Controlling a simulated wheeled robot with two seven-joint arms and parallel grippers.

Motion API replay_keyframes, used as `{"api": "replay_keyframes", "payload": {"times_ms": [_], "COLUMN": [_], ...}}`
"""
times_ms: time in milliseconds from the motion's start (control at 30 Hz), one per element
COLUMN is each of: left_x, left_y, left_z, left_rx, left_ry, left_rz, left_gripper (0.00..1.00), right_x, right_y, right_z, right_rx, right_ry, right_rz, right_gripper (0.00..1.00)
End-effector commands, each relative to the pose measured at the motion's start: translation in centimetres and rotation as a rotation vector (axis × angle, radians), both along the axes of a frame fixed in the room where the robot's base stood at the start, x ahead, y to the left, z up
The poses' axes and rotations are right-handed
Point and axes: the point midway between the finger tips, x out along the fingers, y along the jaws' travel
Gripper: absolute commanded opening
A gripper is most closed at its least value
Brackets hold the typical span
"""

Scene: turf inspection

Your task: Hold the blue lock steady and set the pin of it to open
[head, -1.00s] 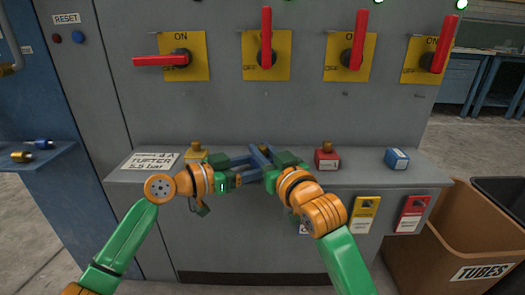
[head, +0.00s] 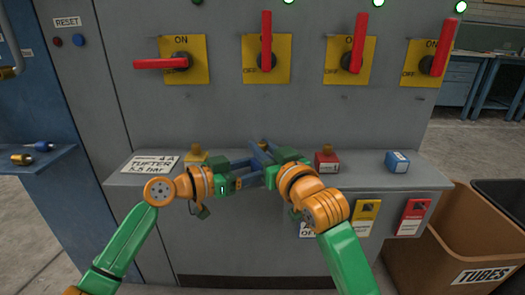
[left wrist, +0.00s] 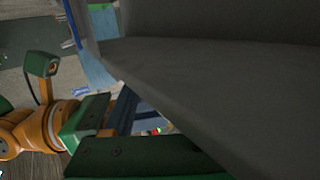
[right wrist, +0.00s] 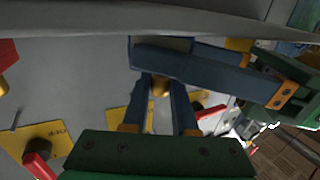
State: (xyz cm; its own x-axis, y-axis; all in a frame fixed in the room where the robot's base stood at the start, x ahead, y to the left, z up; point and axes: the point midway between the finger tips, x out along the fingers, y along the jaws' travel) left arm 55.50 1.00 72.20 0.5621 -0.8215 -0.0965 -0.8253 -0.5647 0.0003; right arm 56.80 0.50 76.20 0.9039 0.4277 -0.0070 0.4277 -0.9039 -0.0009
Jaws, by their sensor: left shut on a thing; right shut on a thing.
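My two grippers meet over the grey shelf at the middle of the head view. My left gripper (head: 256,169) is shut, its blue fingers reaching in from the left around the blue lock, whose body they mostly hide. In the right wrist view a grey-blue patch (right wrist: 165,43) shows between those fingers. My right gripper (head: 262,150) is shut on the brass pin (right wrist: 160,86), which shows between its two fingers in the right wrist view. I cannot tell how the pin is turned.
On the grey shelf (head: 360,172) stand a yellow lock (head: 195,160), a red lock (head: 326,162) and a labelled blue block (head: 398,161). Red lever switches (head: 266,42) are on the panel above. A brown bin (head: 450,235) stands at the right. The shelf between red lock and blue block is clear.

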Motion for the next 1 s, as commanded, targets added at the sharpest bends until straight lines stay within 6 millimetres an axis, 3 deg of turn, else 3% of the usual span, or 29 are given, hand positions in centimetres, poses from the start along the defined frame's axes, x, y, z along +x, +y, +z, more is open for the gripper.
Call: {"api": "replay_keyframes", "payload": {"times_ms": [33,67,133,167,533,1000], "left_x": [0.0,0.0,0.0,0.0,0.0,0.0], "left_y": [0.1,0.1,0.1,0.1,0.0,0.0], "left_z": [-0.3,-0.3,-0.3,-0.3,-0.2,-0.1], "left_rx": [0.005,0.006,0.005,0.005,0.004,0.003], "left_ry": [0.005,0.004,0.005,0.005,0.004,0.003], "left_rz": [0.002,0.002,0.002,0.001,0.0,0.0], "left_gripper": [0.26,0.26,0.26,0.26,0.26,0.26], "right_x": [0.0,0.0,0.0,0.0,-0.7,-10.1], "right_y": [0.0,-0.1,0.0,0.0,-0.4,-4.8], "right_z": [0.3,0.4,0.3,0.3,0.2,0.2], "right_rx": [0.003,0.003,0.003,0.003,0.003,0.002], "right_ry": [-0.009,-0.009,-0.009,-0.009,-0.006,-0.007], "right_rz": [0.0,0.0,0.0,0.0,0.0,-0.001], "right_gripper": [0.0,0.34,0.53,0.57,0.57,0.57]}}
